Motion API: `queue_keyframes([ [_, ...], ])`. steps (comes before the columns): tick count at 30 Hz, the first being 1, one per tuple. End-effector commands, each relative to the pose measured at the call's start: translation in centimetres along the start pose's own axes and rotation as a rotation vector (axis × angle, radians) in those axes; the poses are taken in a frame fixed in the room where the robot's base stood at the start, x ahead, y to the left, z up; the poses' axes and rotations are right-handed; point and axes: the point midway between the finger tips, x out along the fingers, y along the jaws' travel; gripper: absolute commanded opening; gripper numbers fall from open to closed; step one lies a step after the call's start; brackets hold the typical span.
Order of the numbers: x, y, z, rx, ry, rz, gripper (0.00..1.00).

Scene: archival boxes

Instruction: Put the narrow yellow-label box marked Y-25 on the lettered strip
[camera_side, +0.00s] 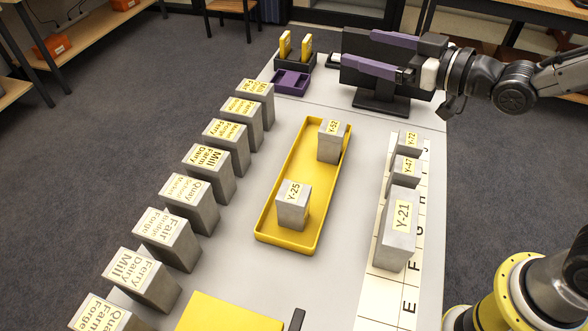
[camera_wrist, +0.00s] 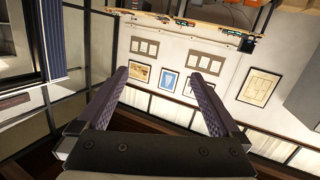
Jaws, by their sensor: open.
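The box marked Y-25 (camera_side: 293,207) stands upright in the near part of the yellow tray (camera_side: 262,238), its label facing up. Another box, Y-52 (camera_side: 332,143), stands at the tray's far end. The lettered strip (camera_side: 385,300) runs along the right of the table. Boxes Y-21 (camera_side: 399,236), Y-47 (camera_side: 404,172) and Y-72 (camera_side: 408,142) stand on it, hiding some letters; E, F, G and H show. My gripper (camera_side: 357,48) is high at the back right, away from the boxes, its purple fingers apart. The wrist view shows nothing between the fingers (camera_wrist: 156,80).
A row of several grey boxes (camera_side: 205,205) lines the table's left edge. A purple tray (camera_side: 291,82) and a dark holder with yellow pieces (camera_side: 296,61) stand at the back. A dark panel on a stand (camera_side: 380,101) is by my gripper. A yellow surface (camera_side: 228,315) lies in front.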

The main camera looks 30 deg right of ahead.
Motion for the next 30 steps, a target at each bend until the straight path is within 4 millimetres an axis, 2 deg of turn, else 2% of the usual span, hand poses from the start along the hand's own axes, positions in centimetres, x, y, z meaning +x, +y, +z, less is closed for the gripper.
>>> queue_keyframes([
  [1,1.9,-2.5,2.0,0.0,0.002,-0.066,1.0],
  [3,3.6,-5.5,4.4,0.003,0.014,-0.145,1.0],
  [6,5.0,-9.7,8.4,0.011,-0.009,-0.245,1.0],
  [9,5.4,-13.0,12.9,0.014,-0.079,-0.316,1.0],
  [12,5.2,-15.1,16.3,0.011,-0.15,-0.359,1.0],
  [17,4.9,-16.8,18.4,0.006,-0.187,-0.393,1.0],
  [24,5.3,-17.1,21.7,0.006,-0.19,-0.393,1.0],
  [30,5.7,-17.3,23.6,0.006,-0.185,-0.391,1.0],
])
